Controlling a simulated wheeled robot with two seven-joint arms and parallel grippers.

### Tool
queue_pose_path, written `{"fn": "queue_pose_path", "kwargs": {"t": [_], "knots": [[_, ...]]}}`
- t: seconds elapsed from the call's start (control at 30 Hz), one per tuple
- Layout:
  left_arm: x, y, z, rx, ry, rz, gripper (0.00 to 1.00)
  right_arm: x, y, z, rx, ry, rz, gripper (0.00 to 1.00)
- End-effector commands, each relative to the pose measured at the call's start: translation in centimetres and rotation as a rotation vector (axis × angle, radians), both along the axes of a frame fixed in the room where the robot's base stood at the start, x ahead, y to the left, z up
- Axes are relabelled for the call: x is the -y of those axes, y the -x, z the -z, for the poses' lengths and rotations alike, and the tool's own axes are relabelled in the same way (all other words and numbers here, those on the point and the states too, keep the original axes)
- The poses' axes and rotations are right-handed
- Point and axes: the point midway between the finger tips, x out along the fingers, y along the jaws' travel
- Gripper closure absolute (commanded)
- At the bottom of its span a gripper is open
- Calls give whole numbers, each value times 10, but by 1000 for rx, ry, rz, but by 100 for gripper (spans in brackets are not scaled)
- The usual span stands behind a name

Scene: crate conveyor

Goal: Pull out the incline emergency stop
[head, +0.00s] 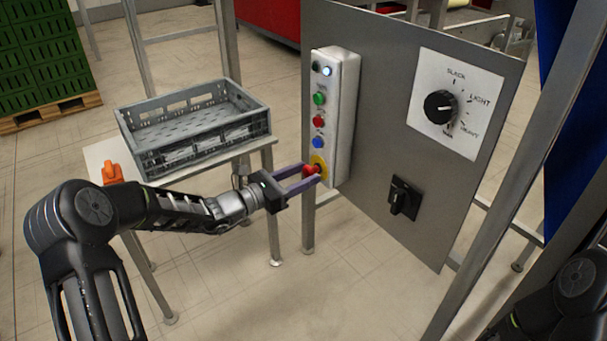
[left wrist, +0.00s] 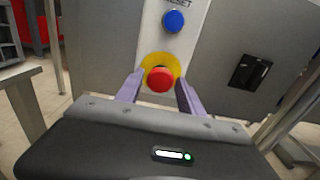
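The emergency stop is a red mushroom button (head: 311,170) on a yellow disc (head: 320,165), at the bottom of a white control box (head: 345,110) on a grey panel. My left gripper (head: 310,175) is at the button, its two purple fingers apart, one on each side. In the left wrist view the red button (left wrist: 160,79) sits between the fingertips (left wrist: 157,88) with the yellow disc behind it. I cannot tell whether the fingers touch the button. Part of my right arm shows at the lower right; its gripper is out of view.
Above the stop are blue, red and green buttons (head: 319,99) and a lit one. The grey panel (head: 390,90) carries a rotary dial (head: 440,107) and a black switch (head: 404,198). A grey crate (head: 195,125) rests on a stand at left, near an orange object (head: 112,173).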

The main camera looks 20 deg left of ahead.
Motion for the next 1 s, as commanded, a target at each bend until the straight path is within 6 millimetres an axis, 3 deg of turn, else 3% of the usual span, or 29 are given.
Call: {"fn": "queue_pose_path", "kwargs": {"t": [0.1,0.47,1.0], "knots": [[0,0,0,0,0,0,44,0,0,0,0,0,0,64],[-3,3,-1,0,0,-1,44,0,0,-2,0,0,0,64],[-49,58,-1,0,0,-1,44,-4,4,-16,-6,-6,-9,64]]}}
